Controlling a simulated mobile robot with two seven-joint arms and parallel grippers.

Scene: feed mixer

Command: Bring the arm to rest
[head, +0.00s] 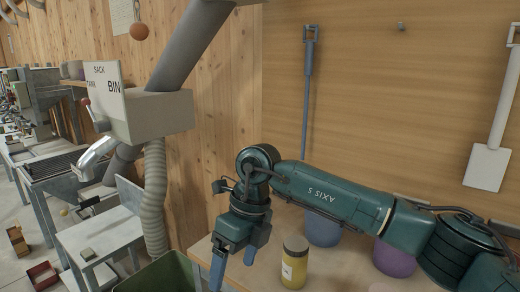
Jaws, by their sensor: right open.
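My right arm, dark green, comes in from the right edge over a wooden bench. My right gripper (234,264) points down with its two blue fingers apart, open and with nothing visible between them. The lower ends of the fingers run close to the bottom edge of the picture. A yellow jar (294,264) with a dark lid stands on the bench just right of the gripper, apart from it. My left gripper does not show.
A blue bucket (322,229) and a purple bucket (393,262) stand behind and under my arm. A green bin (158,275) is left of the gripper. A grey machine box (160,113) with a lever and spout stands at left. Shovels (307,95) hang on the wall.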

